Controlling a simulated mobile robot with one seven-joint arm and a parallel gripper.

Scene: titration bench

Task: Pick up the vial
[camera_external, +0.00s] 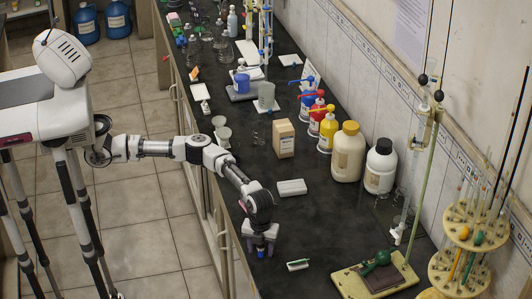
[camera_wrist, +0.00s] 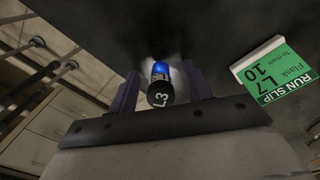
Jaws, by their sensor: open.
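In the external view my gripper (camera_external: 260,244) points down at the front left edge of the black bench, and the blue of the vial (camera_external: 261,253) shows just below the fingers. My gripper is open around the vial. I cannot tell whether either finger touches it.
A green "RUN SLIP" card (camera_wrist: 278,75) reading L7 stands to the right; it is the small holder (camera_external: 298,265) in the external view. A white block (camera_external: 291,187) lies behind. A burette stand base (camera_external: 350,283) is at right. Bench is clear between.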

